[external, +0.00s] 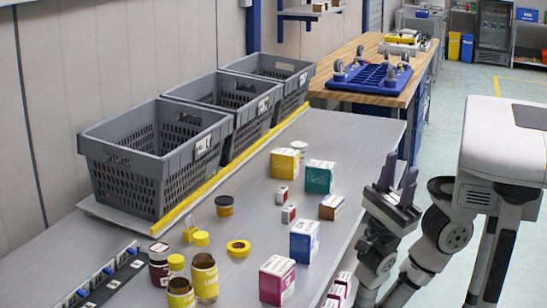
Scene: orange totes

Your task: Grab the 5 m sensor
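Several labelled boxes stand on the grey table, and their print is too small to read, so I cannot tell which is the 5 m sensor. They include a yellow box (285,163), a teal box (319,177), an orange-brown box (331,207), a blue box (304,241) and a magenta box (277,281). Two small red-and-white boxes (281,195) (289,213) stand between them. My gripper (398,178) is at the table's right edge, right of the boxes, with its fingers pointing up. The fingers are apart with nothing visible between them.
Grey crates (160,185) line the back behind a yellow strip (235,168). Brown jars (204,278), a yellow tape roll (238,248) and an amber jar (224,205) stand at the left. Small pink boxes (337,292) sit at the front edge. A wooden bench (362,50) stands beyond.

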